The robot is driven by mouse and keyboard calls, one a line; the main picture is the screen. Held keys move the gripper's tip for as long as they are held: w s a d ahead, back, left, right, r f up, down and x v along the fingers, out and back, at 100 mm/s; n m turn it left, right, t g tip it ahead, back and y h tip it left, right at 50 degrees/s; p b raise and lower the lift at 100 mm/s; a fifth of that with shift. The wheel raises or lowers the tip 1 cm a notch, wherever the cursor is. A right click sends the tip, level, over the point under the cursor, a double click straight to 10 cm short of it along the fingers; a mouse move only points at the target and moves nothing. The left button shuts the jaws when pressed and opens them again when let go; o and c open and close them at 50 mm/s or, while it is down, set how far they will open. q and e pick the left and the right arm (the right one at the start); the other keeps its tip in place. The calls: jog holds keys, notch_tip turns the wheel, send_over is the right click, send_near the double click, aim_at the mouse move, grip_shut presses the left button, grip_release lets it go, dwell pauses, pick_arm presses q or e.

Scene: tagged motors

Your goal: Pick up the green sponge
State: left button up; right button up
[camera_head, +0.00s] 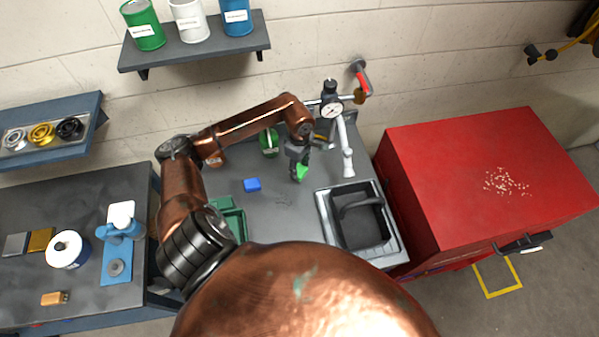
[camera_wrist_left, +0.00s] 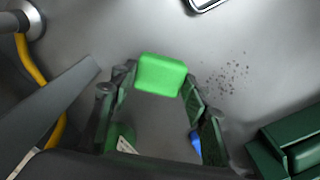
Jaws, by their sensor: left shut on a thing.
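The bright green sponge (camera_head: 302,173) is at the tips of my left gripper (camera_head: 297,163), over the grey worktop left of the sink. In the left wrist view the green sponge (camera_wrist_left: 161,75) sits between the two fingertips of my left gripper (camera_wrist_left: 160,82), which are shut on it. I cannot tell for sure how high it is above the worktop. My right gripper is not in view.
A blue block (camera_head: 252,185) and a green container (camera_head: 269,142) stand on the worktop. A dark green crate (camera_head: 236,226) is at its front left. The sink (camera_head: 327,208) holds a dark bin (camera_head: 361,226); a tap (camera_head: 347,160) rises behind it. A red cabinet (camera_head: 440,175) is at right.

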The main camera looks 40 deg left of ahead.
pick_arm(q)
jog(key=s+d+r+b, duration=0.2)
jog(key=s+d+r, duration=0.5)
jog(key=s+r, duration=0.3)
jog(key=shift+s+d, duration=0.4)
jog(key=shift+s, duration=0.45)
jog(key=shift+r, duration=0.1)
